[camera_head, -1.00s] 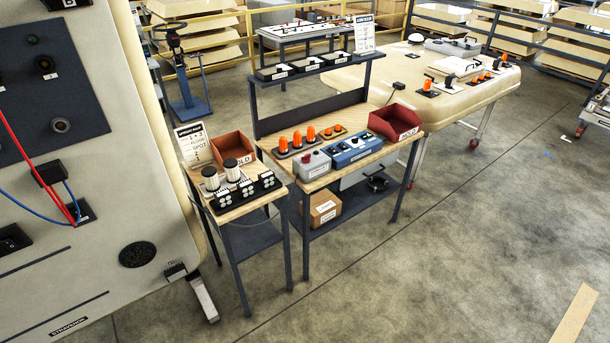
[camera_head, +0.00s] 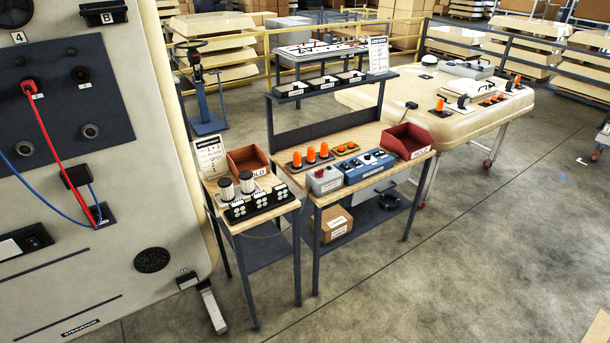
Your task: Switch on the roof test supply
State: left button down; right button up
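Which unit is the roof test supply cannot be told, as the labels are too small to read. A blue box (camera_head: 368,168) with knobs or switches on top sits on the wooden bench top (camera_head: 408,167). A grey box (camera_head: 325,181) with a red button stands just left of it. The cream roof panel (camera_head: 382,103) stands behind the bench on the right, on wheeled legs, with orange beacons (camera_head: 439,104) on it. Neither of my grippers is in view.
A large cream panel (camera_head: 150,215) with red and blue cables fills the left. The concrete floor (camera_head: 480,260) at front right is clear.

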aim_at(318, 173)
jog(key=i, duration=1.05)
jog(key=z, duration=0.6)
